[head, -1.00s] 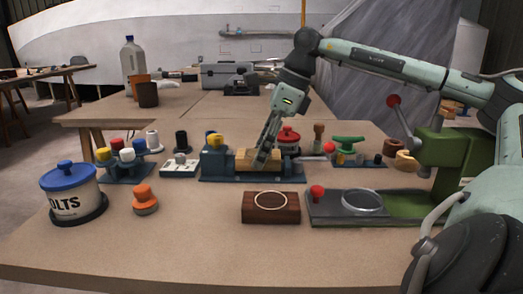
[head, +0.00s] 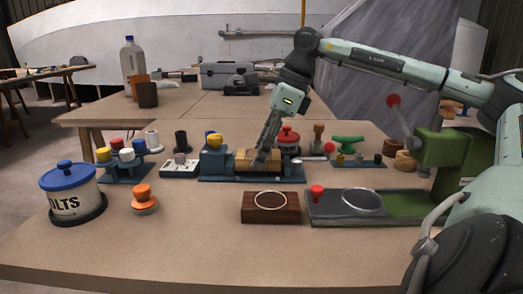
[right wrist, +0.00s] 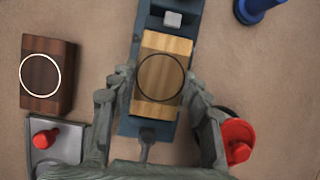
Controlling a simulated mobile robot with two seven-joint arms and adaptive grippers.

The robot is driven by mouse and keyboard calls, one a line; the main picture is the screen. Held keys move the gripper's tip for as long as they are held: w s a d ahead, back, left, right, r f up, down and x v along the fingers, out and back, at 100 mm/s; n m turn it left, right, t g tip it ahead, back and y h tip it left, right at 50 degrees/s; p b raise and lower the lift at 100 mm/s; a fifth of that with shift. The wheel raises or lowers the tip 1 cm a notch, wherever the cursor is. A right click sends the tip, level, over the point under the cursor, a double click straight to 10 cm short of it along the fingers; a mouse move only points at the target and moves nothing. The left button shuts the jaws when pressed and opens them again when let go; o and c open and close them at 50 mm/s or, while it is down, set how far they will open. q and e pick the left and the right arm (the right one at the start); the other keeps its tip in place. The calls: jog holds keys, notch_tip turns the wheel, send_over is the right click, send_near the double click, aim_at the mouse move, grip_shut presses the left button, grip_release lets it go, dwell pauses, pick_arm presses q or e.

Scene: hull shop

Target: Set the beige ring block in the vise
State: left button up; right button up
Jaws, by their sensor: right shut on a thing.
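The beige ring block (head: 243,159), light wood with a dark ring on top, sits low over the blue vise (head: 212,165), right of its yellow-topped jaw. My right gripper (head: 262,160) is shut on the block from above. In the right wrist view the block (right wrist: 162,75) lies lengthwise along the vise bed (right wrist: 138,127), with a finger on each side of its lower end. The gripper (right wrist: 157,95) hides part of the block in the head view. I cannot tell whether the block rests fully on the bed. My left gripper is not in view.
A dark brown ring block (head: 271,208) stands in front of the vise, beside a grey plate with a red knob (head: 317,191). A red-lidded pot (head: 287,137) is close right of the gripper. A green press (head: 440,150) stands right.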

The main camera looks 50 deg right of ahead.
aim_at(272, 154)
jog(key=shift+f+b, duration=0.5)
jog(key=o, duration=0.9)
jog(key=shift+p+v, duration=0.65)
jog(key=shift+v, duration=2.15)
jog(key=shift+p+v, duration=0.9)
jog(key=shift+v, duration=1.85)
jog(key=shift+f, duration=0.1)
